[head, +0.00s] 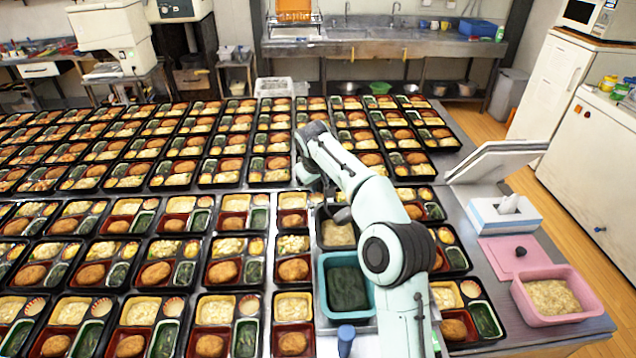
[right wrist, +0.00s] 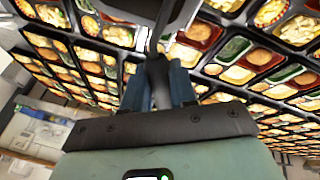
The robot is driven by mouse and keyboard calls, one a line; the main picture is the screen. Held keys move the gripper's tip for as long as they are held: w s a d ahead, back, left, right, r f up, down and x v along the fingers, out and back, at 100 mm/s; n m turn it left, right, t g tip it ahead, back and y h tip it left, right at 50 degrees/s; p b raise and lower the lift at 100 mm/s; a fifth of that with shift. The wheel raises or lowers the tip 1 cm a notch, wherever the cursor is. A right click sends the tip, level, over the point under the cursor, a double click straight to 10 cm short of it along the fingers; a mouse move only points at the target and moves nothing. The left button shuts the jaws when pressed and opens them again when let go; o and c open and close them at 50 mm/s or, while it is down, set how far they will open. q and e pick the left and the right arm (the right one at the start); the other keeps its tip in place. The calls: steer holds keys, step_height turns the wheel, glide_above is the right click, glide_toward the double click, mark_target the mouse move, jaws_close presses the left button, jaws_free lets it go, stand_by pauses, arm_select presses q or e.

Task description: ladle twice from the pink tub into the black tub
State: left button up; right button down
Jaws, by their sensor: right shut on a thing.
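The pink tub (head: 539,318) stands at the right, holding beige food. The black tub (head: 321,243) is near the middle, behind a teal tub, and also holds beige food. My right arm reaches over the middle and partly hides the black tub. In the right wrist view my right gripper (right wrist: 172,88) is shut on the dark handle of a ladle (right wrist: 157,42). The ladle's bowl is cut off or hard to make out, so I cannot tell whether it holds food. My left gripper is not in view.
Rows of filled bento trays (head: 225,270) cover most of the table. The teal tub (head: 328,300) with dark green food stands in front of the black tub. A pink lid (head: 500,250) and tissue box (head: 500,218) lie behind the pink tub. A blue cylindrical thing (head: 346,336) is at the front.

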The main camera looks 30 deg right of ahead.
steer(key=shift+r, duration=0.1)
stand_by(0.3)
steer(key=shift+r, duration=2.95)
